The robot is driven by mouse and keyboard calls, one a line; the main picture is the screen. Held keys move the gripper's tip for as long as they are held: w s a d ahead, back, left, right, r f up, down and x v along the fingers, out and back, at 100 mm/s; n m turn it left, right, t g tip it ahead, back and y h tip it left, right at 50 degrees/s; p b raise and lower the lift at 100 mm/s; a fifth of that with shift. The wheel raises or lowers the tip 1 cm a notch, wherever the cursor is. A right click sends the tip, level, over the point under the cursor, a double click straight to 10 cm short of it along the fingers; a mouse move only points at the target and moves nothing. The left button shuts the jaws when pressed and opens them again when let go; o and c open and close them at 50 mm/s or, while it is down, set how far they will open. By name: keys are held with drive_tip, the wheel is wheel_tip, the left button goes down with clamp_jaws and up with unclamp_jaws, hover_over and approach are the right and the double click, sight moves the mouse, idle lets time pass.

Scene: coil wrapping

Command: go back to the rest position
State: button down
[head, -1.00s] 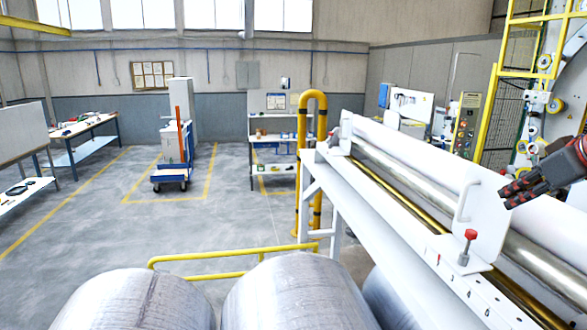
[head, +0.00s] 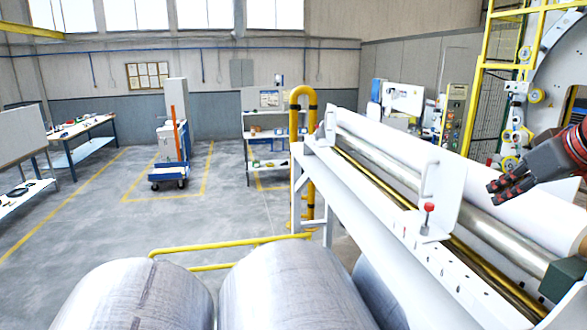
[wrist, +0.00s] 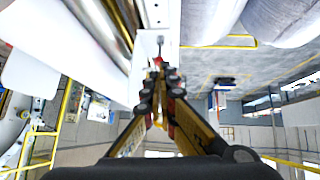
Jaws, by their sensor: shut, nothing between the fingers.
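My gripper (head: 497,188) is at the right edge of the head view, dark grey with red parts. It is raised above the white roll and the metal roller (head: 480,215) of the wrapping machine. In the wrist view its fingers (wrist: 161,92) come together at the middle, shut with nothing between them. Behind the fingertips in that view is a white plate of the machine frame. The red-topped knob (head: 428,210) stands on the frame, left of my gripper and apart from it. My upper arm is outside the head view.
A yellow post (head: 299,150) stands at the machine's far end. A yellow ladder frame (head: 482,85) and round machine stand at right. The floor at left centre is open.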

drive_tip(key=s+a+f+m+g+b, duration=0.1)
drive_tip(key=s+f+m+b, duration=0.15)
drive_tip(key=f, duration=0.65)
drive_tip(key=s+a+f+m+g+b, duration=0.1)
drive_tip(key=s+f+m+g, duration=0.15)
drive_tip(key=f, duration=0.65)
drive_tip(key=s+a+f+n+b, duration=0.1)
drive_tip(key=s+a+f+b, duration=0.3)
drive_tip(key=a+f+b, duration=0.3)
drive_tip(key=s+a+f+n+b, duration=0.1)
drive_tip(key=s+a+f+b, duration=0.4)
drive_tip(key=f, duration=1.2)
drive_tip(key=s+a+f+n+b, duration=0.1)
drive_tip(key=s+a+f+b, duration=0.3)
drive_tip(key=a+f+b, duration=0.4)
drive_tip(key=a+f, duration=0.3)
drive_tip(key=f, duration=0.1)
drive_tip(key=shift+s+a+n+b, duration=0.15)
drive_tip(key=shift+a+n+b, duration=0.05)
drive_tip(key=shift+n+b, duration=0.2)
drive_tip(key=shift+s+f, duration=0.1)
